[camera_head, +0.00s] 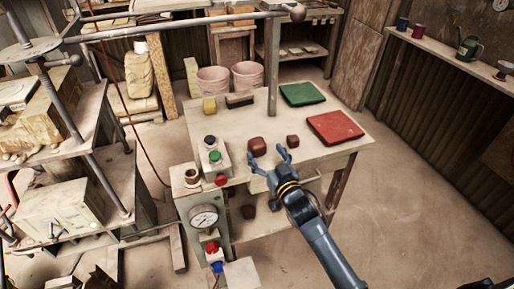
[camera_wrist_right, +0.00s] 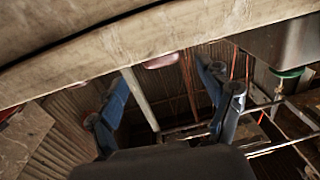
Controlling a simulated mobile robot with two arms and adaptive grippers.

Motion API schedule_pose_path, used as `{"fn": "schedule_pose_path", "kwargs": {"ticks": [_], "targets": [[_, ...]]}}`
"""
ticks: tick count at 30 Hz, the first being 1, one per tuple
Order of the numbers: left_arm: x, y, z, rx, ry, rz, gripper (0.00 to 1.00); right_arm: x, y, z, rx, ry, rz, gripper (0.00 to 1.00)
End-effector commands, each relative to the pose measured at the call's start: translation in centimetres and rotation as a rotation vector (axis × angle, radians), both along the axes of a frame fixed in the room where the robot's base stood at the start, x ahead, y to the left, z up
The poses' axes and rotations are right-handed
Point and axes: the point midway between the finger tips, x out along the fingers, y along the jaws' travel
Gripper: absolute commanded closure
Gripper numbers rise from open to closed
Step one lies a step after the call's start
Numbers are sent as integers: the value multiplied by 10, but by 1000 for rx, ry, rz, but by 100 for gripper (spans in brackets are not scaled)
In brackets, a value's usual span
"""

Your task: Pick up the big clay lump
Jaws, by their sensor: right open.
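The big clay lump (camera_head: 257,146) is a reddish-brown rounded block on the worktable (camera_head: 268,123) near its front edge. A smaller clay lump (camera_head: 292,141) lies to its right. My right gripper (camera_head: 267,160) is open and empty at the table's front edge, its fingers spread just in front of the big lump and apart from it. In the right wrist view the open fingers (camera_wrist_right: 162,70) point toward the table edge (camera_wrist_right: 160,40); a small pinkish patch (camera_wrist_right: 162,61) shows there, and I cannot tell whether it is the lump. My left gripper is not in view.
A red tile (camera_head: 335,127) and a green tile (camera_head: 302,94) lie at the table's right and back. A button box (camera_head: 211,158) stands left of the lumps. A gauge (camera_head: 204,218) is on the press front. Dark lumps (camera_head: 248,211) lie on the lower shelf.

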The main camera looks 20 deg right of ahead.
Motion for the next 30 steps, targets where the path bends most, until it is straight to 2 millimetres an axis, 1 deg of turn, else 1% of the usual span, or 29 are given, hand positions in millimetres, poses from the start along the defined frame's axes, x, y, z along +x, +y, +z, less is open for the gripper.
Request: {"fn": "schedule_pose_path", "kwargs": {"ticks": [1, 5, 9, 12, 15, 18, 24, 26, 27, 29, 30], "targets": [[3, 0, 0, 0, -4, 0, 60, 4, 1, 0, 0, 0, 0, 21], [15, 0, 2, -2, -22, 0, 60, 12, 2, 1, 1, -1, 1, 21], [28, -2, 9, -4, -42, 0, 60, 30, 6, 3, -1, 0, 0, 21], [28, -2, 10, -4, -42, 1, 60, 44, 9, 3, 0, 0, 1, 21], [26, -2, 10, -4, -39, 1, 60, 54, 10, 2, -1, -1, 1, 21], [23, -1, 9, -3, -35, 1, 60, 58, 10, 1, -1, 1, 1, 21], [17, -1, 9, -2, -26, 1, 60, 59, 10, 1, -1, 0, 1, 21], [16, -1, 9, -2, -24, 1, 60, 59, 10, 1, -1, 0, 1, 31], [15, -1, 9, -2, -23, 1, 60, 59, 10, 1, -1, 0, 1, 39], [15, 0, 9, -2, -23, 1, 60, 58, 10, 1, -1, 1, 1, 51], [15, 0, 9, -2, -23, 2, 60, 58, 10, 1, -1, 1, 1, 59]]}}
